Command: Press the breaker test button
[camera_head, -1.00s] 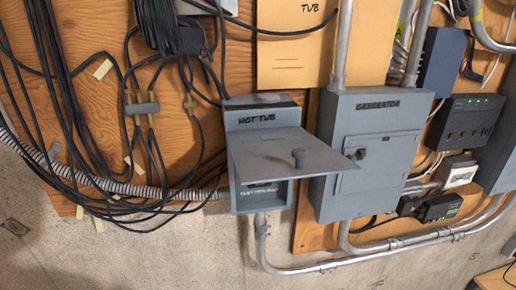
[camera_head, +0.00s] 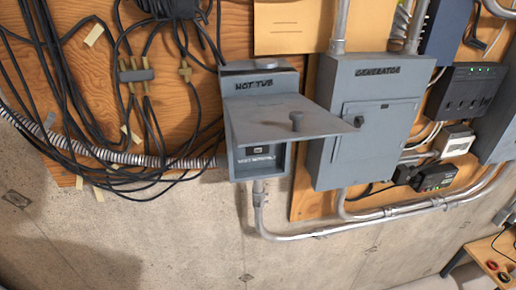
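The grey hot tub breaker box (camera_head: 236,112) hangs on the wooden panel near the middle of the head view. Its lid (camera_head: 275,118) is raised and sticks out toward me, with a round knob on it. Under the lid, the dark breaker face (camera_head: 257,151) with a small light switch or button shows, above a white-lettered label. The lid hides the upper part of the opening. Neither of my grippers is in view.
A closed grey generator box (camera_head: 367,130) stands right of the breaker box. Black cables (camera_head: 75,130) hang at the left. Metal conduit (camera_head: 330,233) runs below the boxes. A small wooden table (camera_head: 490,262) is at the lower right. Bare concrete wall lies below the panel.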

